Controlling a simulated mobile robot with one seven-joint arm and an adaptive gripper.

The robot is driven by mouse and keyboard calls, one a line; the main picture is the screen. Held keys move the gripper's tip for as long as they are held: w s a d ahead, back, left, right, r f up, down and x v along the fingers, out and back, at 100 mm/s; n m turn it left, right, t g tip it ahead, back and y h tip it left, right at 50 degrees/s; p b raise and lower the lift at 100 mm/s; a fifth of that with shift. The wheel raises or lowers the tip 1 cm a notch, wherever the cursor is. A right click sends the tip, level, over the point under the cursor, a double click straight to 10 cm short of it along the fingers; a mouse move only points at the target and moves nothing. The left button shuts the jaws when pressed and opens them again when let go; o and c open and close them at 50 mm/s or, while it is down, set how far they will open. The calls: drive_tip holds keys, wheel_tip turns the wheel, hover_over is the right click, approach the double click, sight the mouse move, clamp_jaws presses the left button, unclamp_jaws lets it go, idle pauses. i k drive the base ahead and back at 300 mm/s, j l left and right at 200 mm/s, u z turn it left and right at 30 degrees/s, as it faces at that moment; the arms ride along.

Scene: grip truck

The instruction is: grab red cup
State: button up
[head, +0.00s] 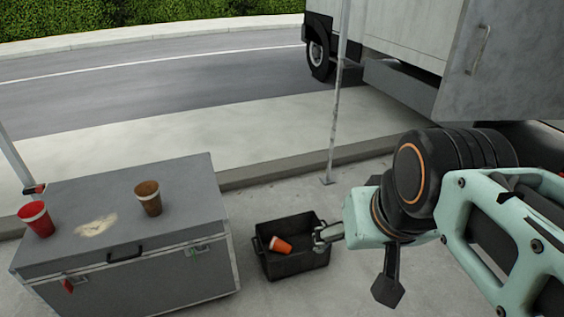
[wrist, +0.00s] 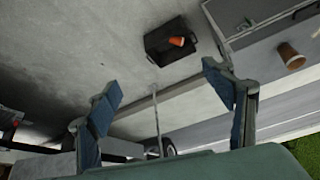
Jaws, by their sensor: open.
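The red cup (head: 38,220) with a pale band stands upright on the left end of a grey case (head: 110,180) in the head view. The wrist view does not clearly show it. My gripper (head: 322,238) is at the right of the head view, beside a black crate and well away from the red cup, with the case's right side between them. In the wrist view my gripper (wrist: 161,78) has its two blue fingers spread wide with nothing between them.
A brown cup (head: 148,198) stands on the case, right of a pale stain. An orange cup (head: 281,245) lies tipped in the black crate (head: 290,270) on the ground. A thin metal pole (head: 335,110) rises behind the crate. A truck (head: 400,50) stands at the back right.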

sight(39, 221)
drive_tip(key=u, duration=1.85)
